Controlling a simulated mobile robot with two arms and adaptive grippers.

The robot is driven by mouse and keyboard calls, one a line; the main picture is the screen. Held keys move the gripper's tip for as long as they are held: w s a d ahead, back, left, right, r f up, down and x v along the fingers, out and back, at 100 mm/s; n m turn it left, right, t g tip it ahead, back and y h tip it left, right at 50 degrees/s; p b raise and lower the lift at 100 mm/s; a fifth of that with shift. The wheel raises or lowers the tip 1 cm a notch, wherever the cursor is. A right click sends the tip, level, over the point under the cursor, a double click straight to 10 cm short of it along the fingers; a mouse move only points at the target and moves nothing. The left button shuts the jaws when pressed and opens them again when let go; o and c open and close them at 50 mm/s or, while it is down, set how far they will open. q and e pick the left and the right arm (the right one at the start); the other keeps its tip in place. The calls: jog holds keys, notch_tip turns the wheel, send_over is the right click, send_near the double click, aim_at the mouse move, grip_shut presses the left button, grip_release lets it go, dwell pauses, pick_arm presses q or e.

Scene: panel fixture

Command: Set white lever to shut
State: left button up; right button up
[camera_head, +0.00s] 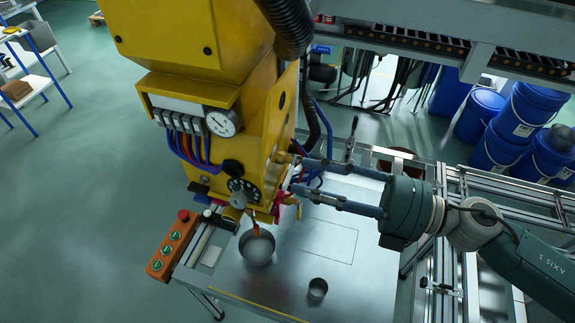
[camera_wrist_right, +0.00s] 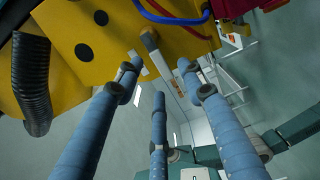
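A yellow machine (camera_head: 240,70) carries the controls on its lower right side. In the right wrist view, a pale whitish bar that looks like the white lever (camera_wrist_right: 158,56) sticks out from the yellow panel (camera_wrist_right: 95,35), slanting down to the right. My right gripper (camera_head: 299,174) reaches in from the right with its blue-grey fingers at the machine's side. The right wrist view shows its fingers (camera_wrist_right: 159,74) spread apart around the bar's free end, with no clear contact. In the head view the fingers and fittings hide most of the lever. My left gripper is not in view.
A pressure gauge (camera_head: 222,123) and blue and red hoses (camera_head: 190,147) sit on the machine's front. Below are a metal table (camera_head: 335,285), a grey bowl (camera_head: 257,247), a small cup (camera_head: 318,289) and an orange button box (camera_head: 172,246). A black corrugated hose (camera_wrist_right: 32,85) hangs close by.

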aim_at(290, 179)
jog(key=p+x, duration=0.2)
jog(key=x, duration=0.1)
jog(key=shift+w+a+r, duration=0.1)
jog(key=shift+a+r, duration=0.1)
jog(key=shift+a, duration=0.15)
jog(key=shift+w+a, duration=0.1)
jog(key=shift+a, duration=0.15)
jog(key=shift+a+f, duration=0.2)
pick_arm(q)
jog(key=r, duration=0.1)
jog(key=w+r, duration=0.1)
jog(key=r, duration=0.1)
pick_arm(e)
grip_shut()
